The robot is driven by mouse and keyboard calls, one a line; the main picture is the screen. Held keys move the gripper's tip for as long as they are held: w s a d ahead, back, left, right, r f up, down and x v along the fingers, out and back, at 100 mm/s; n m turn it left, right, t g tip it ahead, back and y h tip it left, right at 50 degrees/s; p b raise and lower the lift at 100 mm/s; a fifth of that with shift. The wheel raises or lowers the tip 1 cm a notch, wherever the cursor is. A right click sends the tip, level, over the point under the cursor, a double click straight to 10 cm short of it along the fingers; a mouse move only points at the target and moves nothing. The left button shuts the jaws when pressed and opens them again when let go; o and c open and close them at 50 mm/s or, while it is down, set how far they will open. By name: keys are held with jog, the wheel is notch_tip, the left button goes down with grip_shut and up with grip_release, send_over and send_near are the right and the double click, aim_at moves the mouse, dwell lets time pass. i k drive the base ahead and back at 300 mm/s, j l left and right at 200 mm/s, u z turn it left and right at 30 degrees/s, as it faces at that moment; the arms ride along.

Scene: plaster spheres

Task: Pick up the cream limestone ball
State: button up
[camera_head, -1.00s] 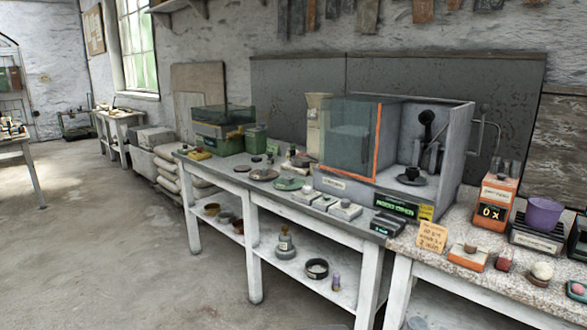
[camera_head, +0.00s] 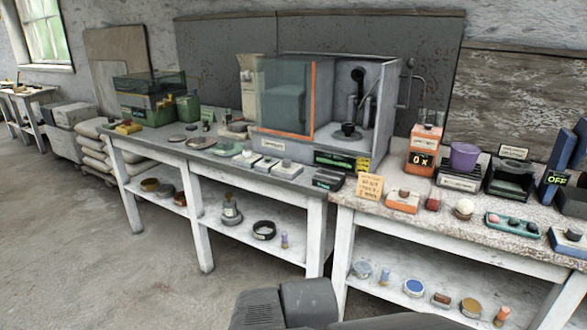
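A cream ball (camera_head: 464,206), which looks like the cream limestone ball, rests on a small dark stand on the speckled right-hand bench (camera_head: 345,200). It sits between a small dark red ball (camera_head: 433,204) on its left and a teal tray (camera_head: 487,219) with several small balls on its right. My gripper is not in view. Only a dark grey part of my arm shows at the bottom edge, well short of the bench.
The floor at left is clear.

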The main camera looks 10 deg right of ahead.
aim_at(465, 207)
jog(key=z, duration=1.55)
